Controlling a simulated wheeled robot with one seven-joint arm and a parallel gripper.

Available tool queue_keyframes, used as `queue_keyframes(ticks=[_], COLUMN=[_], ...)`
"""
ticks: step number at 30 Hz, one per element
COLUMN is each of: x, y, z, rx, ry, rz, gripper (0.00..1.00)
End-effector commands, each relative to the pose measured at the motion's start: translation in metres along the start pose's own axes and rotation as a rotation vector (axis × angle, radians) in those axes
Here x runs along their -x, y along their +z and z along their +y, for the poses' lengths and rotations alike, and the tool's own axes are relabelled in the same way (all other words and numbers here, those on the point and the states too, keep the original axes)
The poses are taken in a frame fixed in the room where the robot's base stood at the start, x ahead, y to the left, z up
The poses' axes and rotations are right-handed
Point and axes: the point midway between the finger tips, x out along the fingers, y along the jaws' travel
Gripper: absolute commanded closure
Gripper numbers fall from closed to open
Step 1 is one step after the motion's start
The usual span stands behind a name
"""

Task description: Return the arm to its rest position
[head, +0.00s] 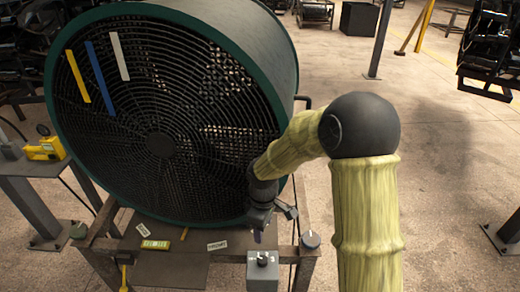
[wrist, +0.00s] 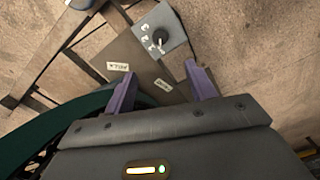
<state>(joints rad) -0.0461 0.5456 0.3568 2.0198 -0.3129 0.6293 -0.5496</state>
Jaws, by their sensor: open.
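My gripper (head: 259,237) hangs at the end of my arm, low in front of the right part of a large round fan (head: 160,145). In the wrist view its two purple fingers stand wide apart, and the gap between the fingertips (wrist: 160,76) is empty. Below it in the head view is a grey control box (head: 261,275) with a dark knob on top. The same box (wrist: 174,22) shows beyond the fingers in the wrist view. The gripper appears apart from the box. My arm bends across the right of the fan.
The fan's metal stand (head: 305,270) carries small labels and a round knob (head: 311,240). A side table (head: 30,168) with a yellow device (head: 45,149) stands at left. A post (head: 380,40) and dark racks (head: 490,50) stand farther back. Open floor (head: 440,150) lies at right.

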Motion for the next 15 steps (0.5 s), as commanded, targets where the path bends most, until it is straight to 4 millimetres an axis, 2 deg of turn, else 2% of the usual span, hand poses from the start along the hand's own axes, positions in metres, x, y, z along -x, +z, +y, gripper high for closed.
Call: queue_keyframes(ticks=[5, 8, 15], x=[0.015, 0.041, 0.121], y=[0.010, 0.030, 0.102], z=[-0.001, -0.003, -0.022], rx=[-0.054, -0.162, -0.610], ry=[0.010, 0.030, 0.095], rz=[0.002, 0.010, 0.072], gripper=[0.44, 0.44, 0.44])
